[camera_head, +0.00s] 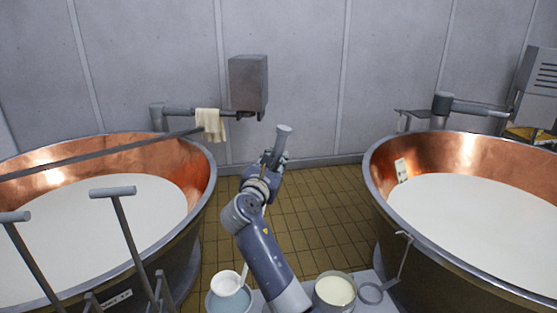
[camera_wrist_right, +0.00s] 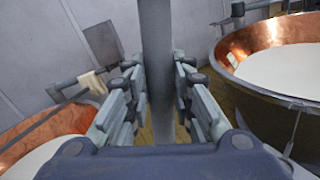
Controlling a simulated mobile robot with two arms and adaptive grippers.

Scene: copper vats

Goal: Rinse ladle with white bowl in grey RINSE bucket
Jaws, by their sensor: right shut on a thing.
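My right gripper (camera_head: 271,163) is shut on the grey handle (camera_head: 284,134) of the ladle, its top end sticking up above the fingers. In the right wrist view the handle (camera_wrist_right: 156,50) stands between the closed fingers (camera_wrist_right: 158,85). The ladle's white bowl (camera_head: 225,283) shows low in the head view, at a bucket (camera_head: 208,303) with blue-grey liquid. The bowl seems to be in or just over that liquid; I cannot tell which. My arm hides part of the handle. No RINSE lettering is readable. My left gripper is not in view.
A second bucket (camera_head: 318,297) with cream liquid stands right of my arm, beside a grey ring (camera_head: 371,293). Copper vats of white liquid stand left (camera_head: 196,170) and right (camera_head: 385,165). T-handled tools (camera_head: 113,192) rise at lower left. Tiled floor (camera_head: 322,205) lies between the vats.

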